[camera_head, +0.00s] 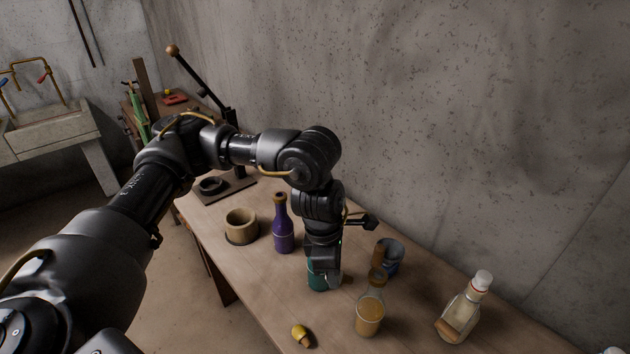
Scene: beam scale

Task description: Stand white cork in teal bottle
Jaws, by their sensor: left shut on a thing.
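The teal bottle (316,279) stands on the workbench, and its upper part is hidden behind my left gripper. My left gripper (331,277) points down in front of it and is shut. A small pale thing with a tan end (347,279) shows at the fingertips, low by the bottle. It looks like the white cork, mostly covered by the fingers. I cannot tell whether it touches the bench or the bottle. My right gripper is not in view.
A purple bottle (283,230) and a tan cup (241,226) stand left. An amber bottle (369,316), a dark blue cup (391,260) and a white-topped clear bottle (459,315) stand right. A yellow cork (300,334) lies near the front edge. A lever press (228,187) stands behind.

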